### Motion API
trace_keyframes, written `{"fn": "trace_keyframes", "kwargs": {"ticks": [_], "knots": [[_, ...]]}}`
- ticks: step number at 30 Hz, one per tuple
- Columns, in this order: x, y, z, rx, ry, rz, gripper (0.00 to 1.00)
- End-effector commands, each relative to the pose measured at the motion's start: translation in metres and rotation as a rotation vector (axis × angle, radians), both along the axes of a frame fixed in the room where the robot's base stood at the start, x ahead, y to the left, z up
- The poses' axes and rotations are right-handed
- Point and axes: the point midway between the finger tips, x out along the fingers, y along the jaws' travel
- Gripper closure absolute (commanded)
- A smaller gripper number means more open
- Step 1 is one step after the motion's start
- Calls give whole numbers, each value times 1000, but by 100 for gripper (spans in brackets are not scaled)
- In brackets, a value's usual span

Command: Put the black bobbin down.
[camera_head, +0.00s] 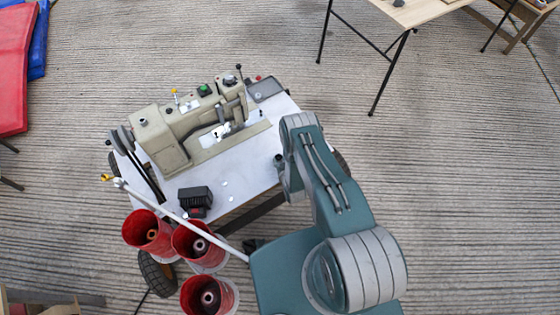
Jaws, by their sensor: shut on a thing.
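My teal and grey arm reaches over the right side of the white sewing table (240,190). My gripper is not visible; the arm's own links hide the space beneath them. I cannot make out a black bobbin for certain. A small dark rounded piece (278,160) shows at the arm's left edge, over the tabletop; I cannot tell what it is. Whatever is behind the arm is hidden.
A beige sewing machine (165,140) fills the table's back left. A black ribbed box (195,198) lies near its front. Red cups (148,230) holding spools stand at the front left, beside a slanting white rod (180,215). A wooden table (420,10) is at upper right. Open floor lies right.

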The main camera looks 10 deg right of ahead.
Motion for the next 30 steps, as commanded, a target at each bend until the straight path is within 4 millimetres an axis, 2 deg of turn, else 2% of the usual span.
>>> {"fn": "trace_keyframes", "kwargs": {"ticks": [11,12,14,15,27,30], "knots": [[0,0,-7,0,0,0,100],[0,0,-7,0,0,0,54],[0,0,-7,0,0,0,27],[0,0,-7,0,0,0,24],[0,0,-4,0,0,0,24],[-8,-1,-2,0,2,-1,24]]}}
